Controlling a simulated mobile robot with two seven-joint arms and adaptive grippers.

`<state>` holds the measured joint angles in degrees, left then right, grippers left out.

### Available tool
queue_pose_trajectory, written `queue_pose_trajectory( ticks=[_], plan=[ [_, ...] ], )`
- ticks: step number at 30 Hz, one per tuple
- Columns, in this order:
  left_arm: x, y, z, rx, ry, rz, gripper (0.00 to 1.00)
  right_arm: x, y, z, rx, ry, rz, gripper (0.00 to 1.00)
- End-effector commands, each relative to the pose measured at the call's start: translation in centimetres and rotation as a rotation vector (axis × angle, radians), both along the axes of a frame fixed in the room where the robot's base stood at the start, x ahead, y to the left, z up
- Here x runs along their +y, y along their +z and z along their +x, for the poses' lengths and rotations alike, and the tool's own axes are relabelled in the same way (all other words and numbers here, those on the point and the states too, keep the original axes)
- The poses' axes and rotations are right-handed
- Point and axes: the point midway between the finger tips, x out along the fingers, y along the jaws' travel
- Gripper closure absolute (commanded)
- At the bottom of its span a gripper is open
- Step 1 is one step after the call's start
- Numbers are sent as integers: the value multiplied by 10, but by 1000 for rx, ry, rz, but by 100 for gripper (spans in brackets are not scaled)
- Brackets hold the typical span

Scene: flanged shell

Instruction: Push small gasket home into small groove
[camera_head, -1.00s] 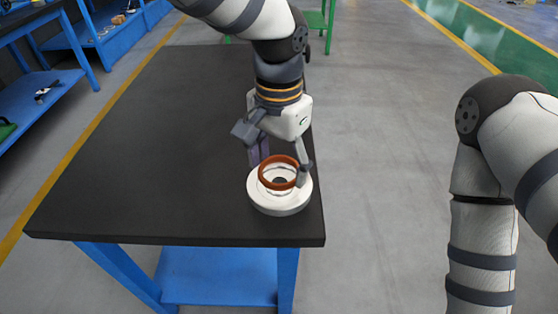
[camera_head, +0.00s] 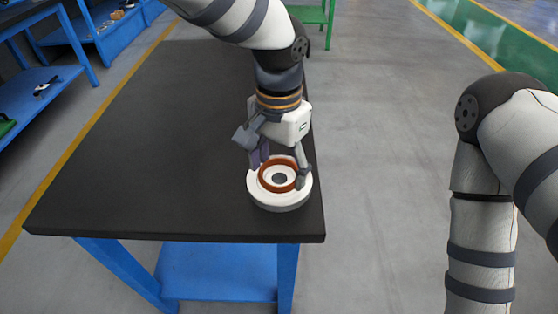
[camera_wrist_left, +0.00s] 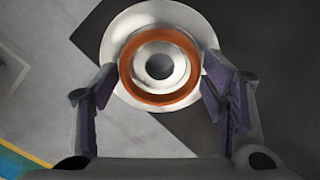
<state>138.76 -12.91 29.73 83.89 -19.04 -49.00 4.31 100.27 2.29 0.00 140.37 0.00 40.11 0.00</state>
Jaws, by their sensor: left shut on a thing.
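The white flanged shell (camera_head: 282,205) sits on the black table near its front right corner, and it also fills the top middle of the left wrist view (camera_wrist_left: 160,13). The small gasket (camera_head: 278,190), an orange-brown ring, lies low around the shell's central opening; it also shows in the left wrist view (camera_wrist_left: 160,99). My left gripper (camera_head: 281,172) points down over the shell, shut on the gasket with one finger on either side. I cannot tell whether the gasket is fully seated; the groove is hidden under it. My right gripper is not in view.
The black tabletop (camera_head: 150,140) is clear to the left of the shell. The table's right and front edges are close to the shell. My right arm hangs at the right, away from the table. Blue shelving (camera_head: 110,35) stands at the back left.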

Motion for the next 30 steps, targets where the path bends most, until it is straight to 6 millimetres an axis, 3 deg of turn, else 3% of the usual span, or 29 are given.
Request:
queue_pose_trajectory(
  ticks=[9, 10, 12, 23, 26, 30],
  plan=[
    [0, -8, 0, 0, 0, 0, 70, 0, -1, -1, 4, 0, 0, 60],
    [0, -7, 0, -1, 0, -1, 27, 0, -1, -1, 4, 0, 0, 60],
    [0, -7, 0, -1, 0, -1, 11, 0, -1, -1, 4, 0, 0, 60],
    [0, -5, 0, -1, 0, -1, 10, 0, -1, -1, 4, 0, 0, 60],
    [0, 11, 1, -5, 1, -2, 10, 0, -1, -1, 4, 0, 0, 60],
    [0, 50, 1, -8, 1, -3, 10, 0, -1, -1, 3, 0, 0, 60]
  ],
)
